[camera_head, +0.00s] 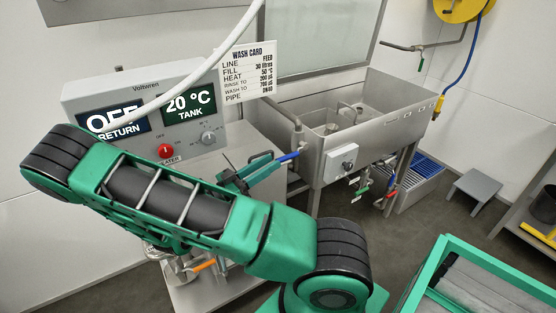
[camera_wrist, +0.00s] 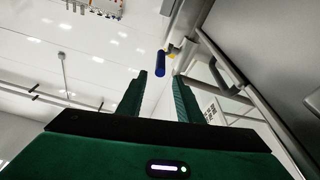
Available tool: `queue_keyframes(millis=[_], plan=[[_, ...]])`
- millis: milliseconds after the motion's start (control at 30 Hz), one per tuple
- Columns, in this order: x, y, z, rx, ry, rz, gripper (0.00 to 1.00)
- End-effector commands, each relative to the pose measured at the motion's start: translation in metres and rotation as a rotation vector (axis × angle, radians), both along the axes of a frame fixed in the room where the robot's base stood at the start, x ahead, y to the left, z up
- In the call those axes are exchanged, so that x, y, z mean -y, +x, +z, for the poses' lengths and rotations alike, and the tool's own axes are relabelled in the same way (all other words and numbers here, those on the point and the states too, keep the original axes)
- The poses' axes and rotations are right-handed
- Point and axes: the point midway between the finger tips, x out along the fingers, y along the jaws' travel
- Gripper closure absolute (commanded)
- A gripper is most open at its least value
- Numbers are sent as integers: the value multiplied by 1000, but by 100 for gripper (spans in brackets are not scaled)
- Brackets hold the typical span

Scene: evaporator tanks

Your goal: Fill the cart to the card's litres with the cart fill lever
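The wash card (camera_head: 247,72) reads line feed, fill 30 litres and heat 50 °C. A blue-handled lever (camera_head: 289,157) sticks out at the left of the steel tank (camera_head: 330,145); I cannot tell whether it is the cart fill lever. My gripper (camera_head: 262,165) is beside it. In the wrist view my gripper (camera_wrist: 159,78) is open, with a blue handle (camera_wrist: 160,60) showing between and beyond the fingertips. I see no clear contact. The control panel (camera_head: 110,95) shows "OFF" for return and "20 °C" for tank. No litre reading shows.
Labelled green (camera_head: 363,183), red (camera_head: 391,191) and blue valve handles hang under the tank. An orange handle (camera_head: 203,265) sits low near the panel, partly behind my arm. A white hose (camera_head: 215,62) crosses the panel. A grey step stool (camera_head: 474,188) stands right; floor between is clear.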

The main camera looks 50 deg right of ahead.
Motion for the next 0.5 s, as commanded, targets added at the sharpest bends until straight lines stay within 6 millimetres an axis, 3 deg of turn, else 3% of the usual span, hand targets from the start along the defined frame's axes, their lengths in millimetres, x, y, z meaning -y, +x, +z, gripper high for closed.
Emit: queue_keyframes(millis=[200,500], plan=[[-34,8,0,2,0,2,68],[-48,10,0,1,0,-1,68]])
